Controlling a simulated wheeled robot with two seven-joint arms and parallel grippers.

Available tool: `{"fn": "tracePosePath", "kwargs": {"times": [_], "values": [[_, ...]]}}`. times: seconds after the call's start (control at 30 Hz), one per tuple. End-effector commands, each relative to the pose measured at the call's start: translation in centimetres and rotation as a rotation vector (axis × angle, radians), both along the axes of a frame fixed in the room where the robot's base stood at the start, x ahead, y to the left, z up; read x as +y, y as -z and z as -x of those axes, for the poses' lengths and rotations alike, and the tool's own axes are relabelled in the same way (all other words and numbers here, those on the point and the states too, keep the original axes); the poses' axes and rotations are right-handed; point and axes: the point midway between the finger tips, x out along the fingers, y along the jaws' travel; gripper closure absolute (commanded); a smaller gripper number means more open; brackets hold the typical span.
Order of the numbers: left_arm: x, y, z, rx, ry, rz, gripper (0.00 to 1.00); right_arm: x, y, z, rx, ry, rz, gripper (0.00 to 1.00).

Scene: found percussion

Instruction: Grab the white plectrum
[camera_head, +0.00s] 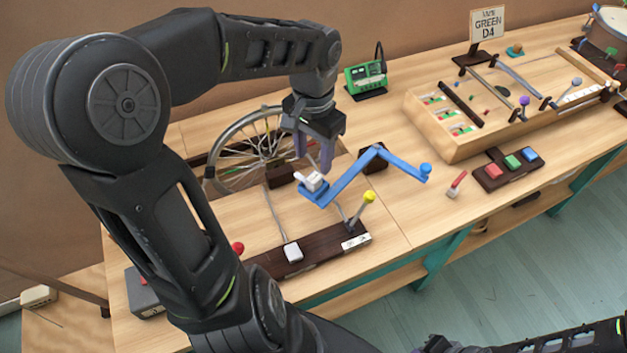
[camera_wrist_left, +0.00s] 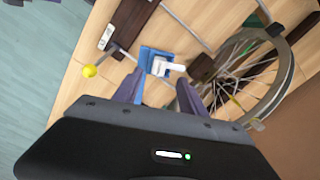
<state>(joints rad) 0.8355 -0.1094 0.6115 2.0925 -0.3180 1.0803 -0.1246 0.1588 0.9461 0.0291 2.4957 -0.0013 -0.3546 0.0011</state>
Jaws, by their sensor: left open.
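The white plectrum (camera_head: 312,181) is a small white block at the left end of a bent blue arm (camera_head: 350,176), beside the spoked wheel. It also shows in the left wrist view (camera_wrist_left: 168,66), on a blue square mount. My left gripper (camera_head: 312,160) points down just above the plectrum, open and empty. In the left wrist view my left gripper (camera_wrist_left: 156,86) has its two fingers apart, with the plectrum just beyond the tips, between their lines. I see no contact. Part of my right arm shows at the bottom right, but its gripper does not show.
The spoked wheel (camera_head: 214,166) stands close behind the plectrum. A yellow-knobbed lever (camera_head: 369,197) and a white pad (camera_head: 293,252) are on a dark base in front. A green device (camera_head: 367,77) stands behind.

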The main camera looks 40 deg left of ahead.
Motion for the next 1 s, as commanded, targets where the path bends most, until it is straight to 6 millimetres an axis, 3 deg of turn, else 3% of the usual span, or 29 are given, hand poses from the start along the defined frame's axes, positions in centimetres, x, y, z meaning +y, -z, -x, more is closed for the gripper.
{"fn": "tracePosePath", "kwargs": {"times": [0.13, 0.47, 0.8, 1.0], "values": [[-0.1, 1.3, 0.0, 0.001, 0.000, 0.002, 0.51, 0.0, 0.0, 0.0, 0.000, 0.000, 0.000, 1.00], [-0.1, 1.6, 0.0, 0.000, 0.001, 0.001, 0.51, 0.0, 0.0, 0.0, 0.000, 0.000, 0.000, 1.00], [-0.1, 6.0, 0.0, 0.003, 0.000, 0.003, 0.51, 0.0, -0.2, 0.0, 0.000, 0.000, 0.000, 1.00], [-0.2, 6.6, -0.1, -0.001, 0.002, 0.001, 0.51, 0.0, -0.2, 0.0, 0.000, 0.000, 0.000, 1.00]]}}
